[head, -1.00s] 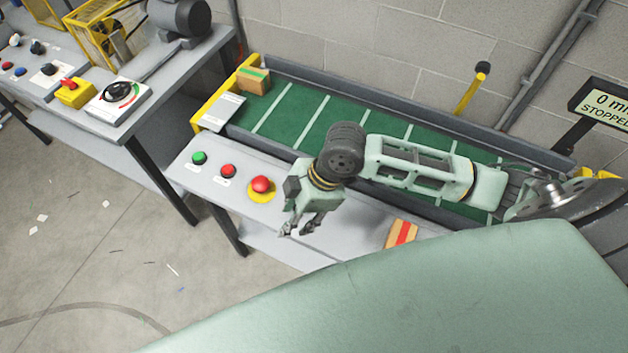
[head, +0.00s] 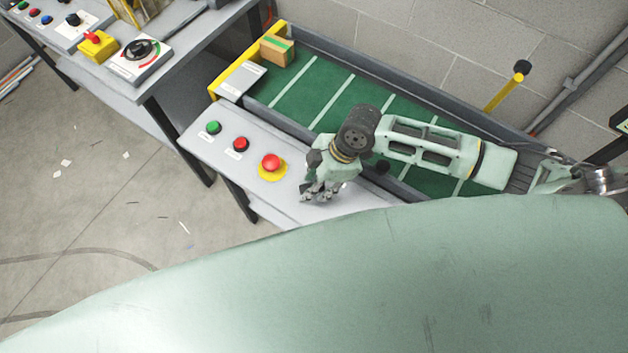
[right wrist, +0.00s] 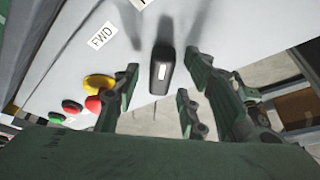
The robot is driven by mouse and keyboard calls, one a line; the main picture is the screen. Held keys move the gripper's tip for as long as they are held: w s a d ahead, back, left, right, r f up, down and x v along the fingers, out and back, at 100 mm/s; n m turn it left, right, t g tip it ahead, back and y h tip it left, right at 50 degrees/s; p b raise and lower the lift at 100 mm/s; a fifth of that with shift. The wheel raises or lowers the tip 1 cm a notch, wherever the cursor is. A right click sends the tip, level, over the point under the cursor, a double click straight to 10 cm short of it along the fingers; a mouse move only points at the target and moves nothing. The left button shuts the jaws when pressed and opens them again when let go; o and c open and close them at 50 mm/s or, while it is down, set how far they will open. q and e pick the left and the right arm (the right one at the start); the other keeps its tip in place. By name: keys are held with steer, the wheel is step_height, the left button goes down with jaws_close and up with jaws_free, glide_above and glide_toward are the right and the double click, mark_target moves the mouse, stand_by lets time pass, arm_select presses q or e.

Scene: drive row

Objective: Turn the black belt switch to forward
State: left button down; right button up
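The black belt switch (right wrist: 161,70) is a dark upright knob with a white mark, seen in the right wrist view on the grey panel. A FWD label (right wrist: 102,40) lies to its left. My right gripper (right wrist: 157,84) is open, with its fingers on both sides of the knob and small gaps visible. In the head view my right gripper (head: 322,193) hangs over the panel (head: 285,205), right of the red mushroom button, and hides the switch. My left gripper is not in view.
A green button (head: 213,127), a red button (head: 240,144) and a red mushroom button (head: 271,162) on yellow sit left of my gripper. Behind is the green belt (head: 315,92) with a cardboard box (head: 277,50). Another bench (head: 165,85) with controls stands at left.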

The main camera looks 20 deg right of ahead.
steer(key=shift+a, duration=0.1)
steer(key=c, duration=0.5)
jaws_close()
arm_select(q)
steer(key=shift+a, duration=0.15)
